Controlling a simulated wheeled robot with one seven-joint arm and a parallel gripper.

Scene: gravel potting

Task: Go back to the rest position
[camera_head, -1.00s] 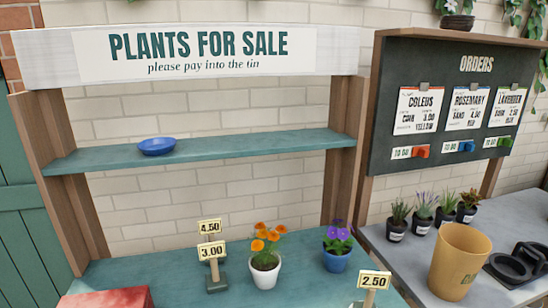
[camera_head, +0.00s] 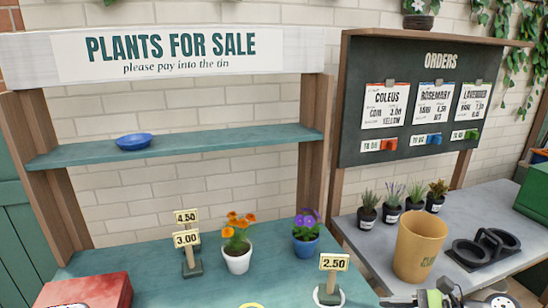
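Parts of my own arm, white and grey, show at the bottom right edge of the head view. My gripper's fingers cannot be made out, so its opening is not shown. The task names no other object. A green sales stall with a shelf (camera_head: 200,146) and a lower counter (camera_head: 130,262) stands in front of me. A grey bench (camera_head: 500,205) is to its right.
The counter holds an orange-flowered pot (camera_head: 237,262), a purple-flowered pot (camera_head: 306,246), price signs (camera_head: 334,263) and a red box (camera_head: 88,292). A blue dish (camera_head: 134,141) sits on the shelf. A tan pot (camera_head: 419,249), small plants (camera_head: 391,213) and a black holder (camera_head: 482,250) stand on the bench.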

